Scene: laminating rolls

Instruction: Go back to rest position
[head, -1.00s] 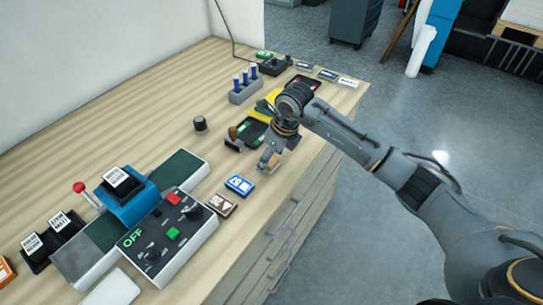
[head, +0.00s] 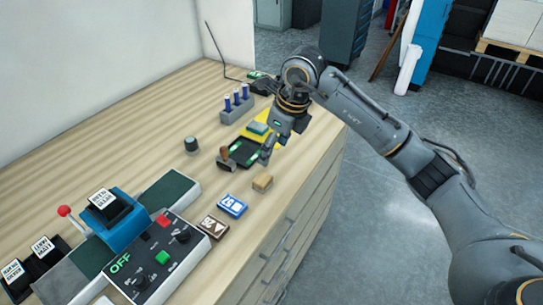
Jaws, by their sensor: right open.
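My right gripper (head: 266,156) hangs from the arm reaching in from the right, over the counter's front part. It is open, with nothing seen between its fingers. A small tan block (head: 262,183) lies on the counter just below and in front of it, apart from the fingers. Behind the gripper are a dark tray (head: 243,158) and a brown-handled stamp (head: 225,157), partly overlapped in the view. My left gripper is not in view.
A control box (head: 150,262) marked OFF and a blue laminating device (head: 116,222) stand at the lower left. Blue (head: 232,206) and brown (head: 213,227) packs lie near the front edge. A holder with blue-topped tubes (head: 237,111) stands farther back. Open floor lies to the right.

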